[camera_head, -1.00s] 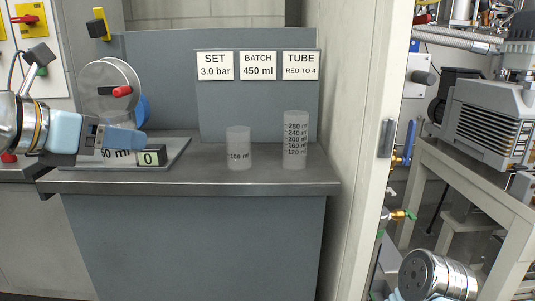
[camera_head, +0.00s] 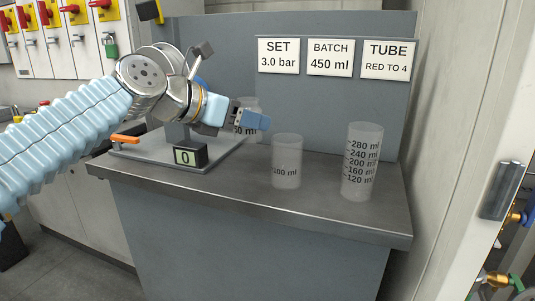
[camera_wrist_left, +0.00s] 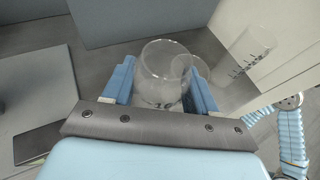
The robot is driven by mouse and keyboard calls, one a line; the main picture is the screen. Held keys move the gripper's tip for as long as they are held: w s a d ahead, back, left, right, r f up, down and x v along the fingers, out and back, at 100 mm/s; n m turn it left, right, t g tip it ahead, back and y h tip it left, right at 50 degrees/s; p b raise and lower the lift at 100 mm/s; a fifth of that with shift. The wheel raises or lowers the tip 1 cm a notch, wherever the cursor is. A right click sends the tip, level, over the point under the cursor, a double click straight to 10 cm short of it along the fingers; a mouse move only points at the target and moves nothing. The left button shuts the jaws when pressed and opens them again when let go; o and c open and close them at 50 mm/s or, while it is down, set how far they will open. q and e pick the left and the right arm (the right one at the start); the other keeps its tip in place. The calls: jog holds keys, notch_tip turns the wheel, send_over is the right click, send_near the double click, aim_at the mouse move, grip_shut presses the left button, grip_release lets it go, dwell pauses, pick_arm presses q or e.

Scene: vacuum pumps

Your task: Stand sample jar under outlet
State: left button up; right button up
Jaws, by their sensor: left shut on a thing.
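My left gripper (camera_head: 250,120) is shut on a clear jar (camera_head: 248,104), whose partly covered label seems to end in "50 ml". The jar also shows between the blue fingers in the left wrist view (camera_wrist_left: 160,62). In the head view it is at the right end of a grey plate (camera_head: 222,154) with a black readout (camera_head: 188,155) showing 0; I cannot tell whether its base touches anything. My right gripper is not in view.
A clear 100 ml jar (camera_head: 287,150) and a taller graduated cylinder (camera_head: 363,142) stand right of the gripper on the grey bench (camera_head: 330,218). An orange lever (camera_head: 125,140) is at the plate's left. Signs read 3.0 bar, 450 ml and RED TO 4. Bench front is clear.

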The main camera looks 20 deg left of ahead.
pick_arm(q)
jog(key=w+f, duration=0.3)
jog(key=w+f+b, duration=0.1)
jog(key=w+f, duration=0.1)
jog(key=f, duration=0.1)
jog(key=shift+w+a, duration=0.2)
jog(key=shift+w, duration=0.2)
jog(key=shift+w+f+b, duration=0.15)
jog(key=shift+f+b, duration=0.25)
jog(key=shift+f, duration=0.5)
jog(key=shift+w+f+b, duration=0.1)
jog(key=shift+f+b, duration=0.3)
jog(key=shift+f, duration=0.45)
jog(key=shift+f, duration=0.15)
jog(key=o, duration=1.1)
jog(key=shift+o, duration=0.2)
